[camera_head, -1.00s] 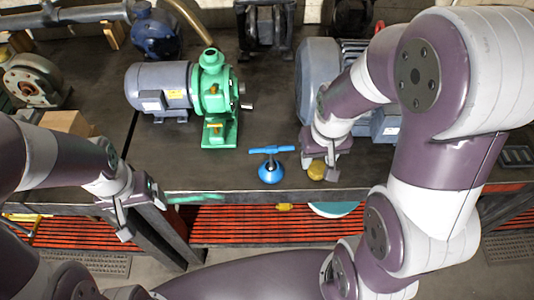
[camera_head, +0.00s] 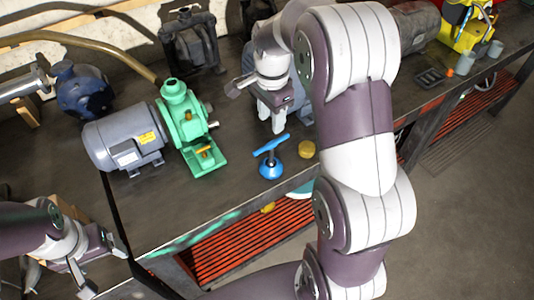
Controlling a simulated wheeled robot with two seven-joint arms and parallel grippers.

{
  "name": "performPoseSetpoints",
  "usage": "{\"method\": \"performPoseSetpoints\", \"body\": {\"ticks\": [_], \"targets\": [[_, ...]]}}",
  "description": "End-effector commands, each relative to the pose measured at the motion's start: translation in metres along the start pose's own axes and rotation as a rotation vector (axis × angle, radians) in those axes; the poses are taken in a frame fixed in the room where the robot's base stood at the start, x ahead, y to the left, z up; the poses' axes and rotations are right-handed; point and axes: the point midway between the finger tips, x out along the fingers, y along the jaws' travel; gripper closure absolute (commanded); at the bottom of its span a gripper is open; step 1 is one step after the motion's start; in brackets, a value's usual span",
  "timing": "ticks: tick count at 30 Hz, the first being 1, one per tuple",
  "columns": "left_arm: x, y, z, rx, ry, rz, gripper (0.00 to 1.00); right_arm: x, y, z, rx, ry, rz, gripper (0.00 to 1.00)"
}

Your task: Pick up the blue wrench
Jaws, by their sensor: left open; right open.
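The blue wrench (camera_head: 270,158) has a T-shaped handle on a round base and stands upright near the front edge of the dark workbench (camera_head: 235,195). My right gripper (camera_head: 272,118) is open, points downward and hangs above and behind the wrench, apart from it. My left gripper (camera_head: 102,272) is open at the lower left, off the bench's front edge and far from the wrench. No part of the wrench is hidden by my arms.
A small yellow round object (camera_head: 306,149) sits just right of the wrench. A green pump (camera_head: 183,125) with a grey motor (camera_head: 124,138) stands to the left. Dark machines stand behind. Red slats (camera_head: 250,240) show below the bench edge.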

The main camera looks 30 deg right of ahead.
Motion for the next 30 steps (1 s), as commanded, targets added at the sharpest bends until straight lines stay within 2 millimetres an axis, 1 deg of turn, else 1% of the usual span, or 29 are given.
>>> {"method": "performPoseSetpoints", "body": {"ticks": [1, 3, 5, 7, 8, 14, 18, 21, 24, 28, 29, 30], "targets": [[0.013, 0.0, 0.002, 0.0, 0.0, 0.0, 0.2, 0.014, 0.0, 0.0, 0.01, 0.0, 0.001, 0.53], [0.032, 0.0, 0.004, 0.0, 0.0, 0.0, 0.2, 0.035, 0.0, 0.0, 0.015, 0.0, 0.001, 0.53], [0.028, 0.0, 0.004, 0.0, -0.002, 0.0, 0.2, 0.041, 0.001, 0.0, 0.014, -0.001, 0.003, 0.53], [0.029, 0.0, 0.004, 0.0, -0.001, 0.0, 0.2, 0.055, 0.001, 0.0, 0.013, -0.001, 0.003, 0.53], [0.025, 0.0, 0.003, 0.0, 0.0, 0.0, 0.2, 0.057, 0.001, 0.0, 0.013, -0.001, 0.004, 0.53], [0.018, 0.0, 0.002, 0.0, 0.0, 0.0, 0.2, 0.082, 0.001, 0.0, 0.012, -0.002, 0.004, 0.53], [0.011, 0.0, 0.001, 0.0, 0.0, 0.0, 0.2, 0.109, 0.001, -0.001, 0.011, -0.002, 0.005, 0.53], [0.011, 0.0, 0.001, 0.0, 0.0, 0.0, 0.2, 0.122, 0.0, -0.001, 0.01, -0.001, 0.002, 0.53], [0.011, 0.0, 0.001, 0.0, 0.0, 0.0, 0.2, 0.126, 0.0, -0.001, 0.01, 0.0, 0.0, 0.53], [0.011, 0.0, 0.001, 0.0, 0.0, 0.0, 0.2, 0.126, 0.0, -0.001, 0.01, 0.0, 0.0, 0.53], [0.011, 0.0, 0.001, 0.0, 0.0, 0.0, 0.2, 0.126, 0.0, -0.001, 0.01, 0.0, -0.001, 0.6], [0.011, 0.0, 0.002, 0.0, 0.0, 0.0, 0.2, 0.126, 0.0, -0.001, 0.01, 0.0, 0.0, 0.73]]}}
